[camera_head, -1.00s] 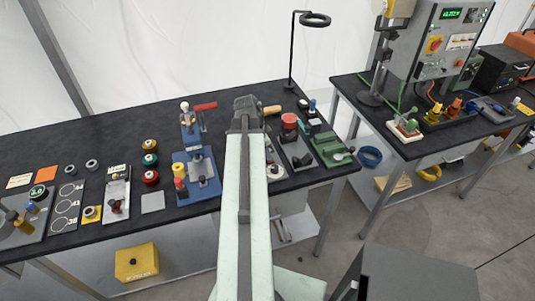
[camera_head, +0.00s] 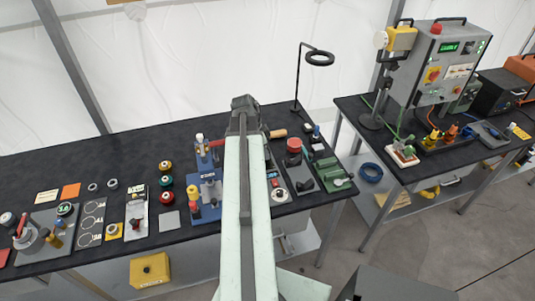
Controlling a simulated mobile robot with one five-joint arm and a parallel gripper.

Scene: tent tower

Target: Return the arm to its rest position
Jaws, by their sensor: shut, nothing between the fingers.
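My arm (camera_head: 235,215) reaches straight forward from the bottom of the head view, over the front edge of the long black workbench (camera_head: 110,155). Its dark far end (camera_head: 244,112) is over the back part of the bench. The fingers of my gripper cannot be made out behind that end, and no held object shows. The arm hides part of the bench beside the blue fixture (camera_head: 207,196).
Spools (camera_head: 166,181), a red-topped device (camera_head: 294,146), a green tray (camera_head: 330,170) and a black ring lamp (camera_head: 320,58) stand on the bench. A second bench with a grey control box (camera_head: 450,60) is at right. Open floor (camera_head: 410,240) lies front right.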

